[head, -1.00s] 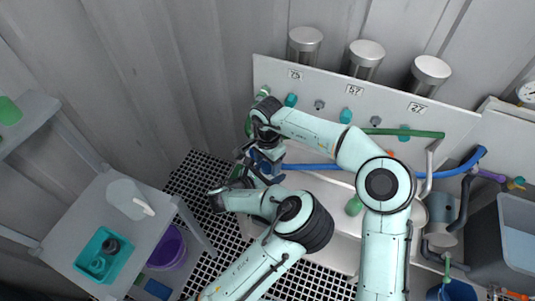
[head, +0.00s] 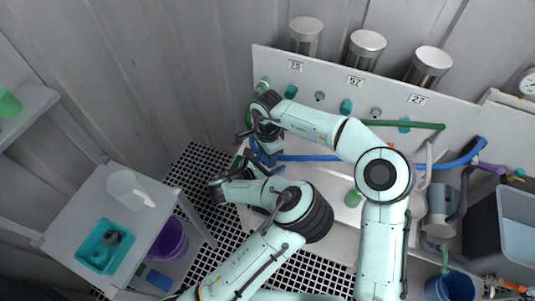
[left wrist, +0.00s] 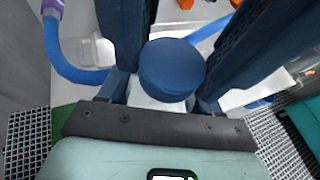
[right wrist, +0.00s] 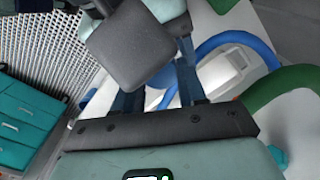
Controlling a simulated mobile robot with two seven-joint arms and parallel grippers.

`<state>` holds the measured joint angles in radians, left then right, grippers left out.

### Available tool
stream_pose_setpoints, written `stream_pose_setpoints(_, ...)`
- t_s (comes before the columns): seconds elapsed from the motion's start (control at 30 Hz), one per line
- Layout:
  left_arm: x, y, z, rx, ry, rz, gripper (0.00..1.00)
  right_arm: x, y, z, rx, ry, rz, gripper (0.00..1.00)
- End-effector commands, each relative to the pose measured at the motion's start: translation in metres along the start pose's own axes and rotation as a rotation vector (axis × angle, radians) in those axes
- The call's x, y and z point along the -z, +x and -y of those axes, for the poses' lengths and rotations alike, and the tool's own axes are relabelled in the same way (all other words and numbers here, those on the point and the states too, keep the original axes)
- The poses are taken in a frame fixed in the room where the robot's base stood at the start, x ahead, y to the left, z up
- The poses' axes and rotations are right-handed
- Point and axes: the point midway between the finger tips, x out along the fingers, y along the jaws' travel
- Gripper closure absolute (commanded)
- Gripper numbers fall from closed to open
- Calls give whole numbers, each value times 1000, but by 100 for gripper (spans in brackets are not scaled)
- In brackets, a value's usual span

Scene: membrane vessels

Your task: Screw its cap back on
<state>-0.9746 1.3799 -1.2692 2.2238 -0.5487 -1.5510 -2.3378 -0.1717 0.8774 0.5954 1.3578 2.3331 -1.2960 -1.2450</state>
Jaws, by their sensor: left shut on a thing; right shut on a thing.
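A round blue cap-like piece (left wrist: 172,68) sits between the two dark blue fingers of my left gripper (left wrist: 172,85), which is shut on it. A white surface shows beneath it in the left wrist view. In the head view my left gripper (head: 246,166) is close below my right gripper (head: 262,150), in front of the white panel's left end. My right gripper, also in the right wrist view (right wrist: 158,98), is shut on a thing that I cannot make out. A dark grey block, apparently part of my other hand, covers much of it. The cap's thread and seating are hidden.
Blue pipe (head: 310,158) and green pipe (head: 405,125) run along the white panel (head: 325,83), right of the grippers. Steel cylinders stand behind it. A grey side table (head: 78,213) with a teal tray (head: 84,258) stands left. Black grating (head: 205,160) covers the floor.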

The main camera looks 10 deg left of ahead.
Motion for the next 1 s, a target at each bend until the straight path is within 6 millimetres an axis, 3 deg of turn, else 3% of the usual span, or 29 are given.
stream_pose_setpoints(0.3, 0, 0, 0, 0, 0, 0, 100, 0, 0, 0, 0, 36, 0, 96)
stream_pose_setpoints(0.33, 0, 0, 0, 0, 0, 0, 100, 0, 0, 0, 0, 36, 0, 49)
stream_pose_setpoints(0.4, 0, 0, 0, 0, 0, 0, 100, 0, 0, 0, 0, 35, 0, 34)
stream_pose_setpoints(0.7, 0, 0, 0, 0, 0, 0, 100, 0, -3, 0, 1, 35, 0, 34)
stream_pose_setpoints(1.0, 0, 0, 0, 0, 0, 0, 100, 0, -39, 0, 2, 35, 0, 34)
